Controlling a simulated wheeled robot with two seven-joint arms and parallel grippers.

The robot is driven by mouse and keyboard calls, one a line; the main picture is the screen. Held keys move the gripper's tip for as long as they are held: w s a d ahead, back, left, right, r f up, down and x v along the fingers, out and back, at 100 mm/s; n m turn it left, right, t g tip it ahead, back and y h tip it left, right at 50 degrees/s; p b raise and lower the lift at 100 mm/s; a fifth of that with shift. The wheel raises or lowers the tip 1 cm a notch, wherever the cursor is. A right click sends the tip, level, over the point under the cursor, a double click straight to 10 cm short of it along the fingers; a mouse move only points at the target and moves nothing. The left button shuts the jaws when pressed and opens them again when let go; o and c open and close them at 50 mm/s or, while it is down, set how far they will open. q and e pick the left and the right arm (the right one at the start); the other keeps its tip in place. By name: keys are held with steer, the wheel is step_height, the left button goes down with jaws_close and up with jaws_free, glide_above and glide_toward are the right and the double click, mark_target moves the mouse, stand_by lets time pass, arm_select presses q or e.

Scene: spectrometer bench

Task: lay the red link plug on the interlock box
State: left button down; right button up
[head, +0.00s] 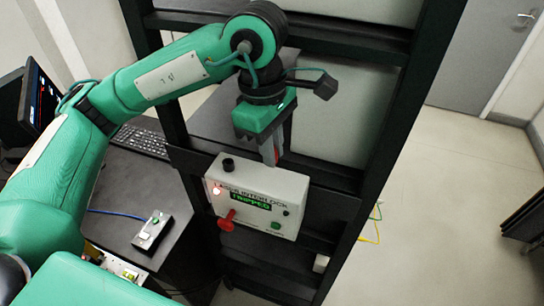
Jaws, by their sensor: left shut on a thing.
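The interlock box (258,192) is a pale box on the dark rack frame. My right gripper is not in view.
The black rack uprights stand close on both sides of the box. On the dark desk at left are a small grey switch box (152,230), a keyboard (143,141) and a monitor (38,97). Yellow and green cables (375,225) hang right of the rack.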

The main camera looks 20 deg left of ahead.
arm_select(q)
step_height(320, 180, down, 3)
steer(key=shift+f+p, duration=0.1)
steer(key=shift+p, duration=0.35)
steer(key=shift+f, duration=0.35)
steer(key=shift+f+b, duration=0.2)
steer(key=shift+b, duration=0.1)
steer(key=c, duration=1.4)
jaws_free()
steer(key=shift+r, duration=0.1)
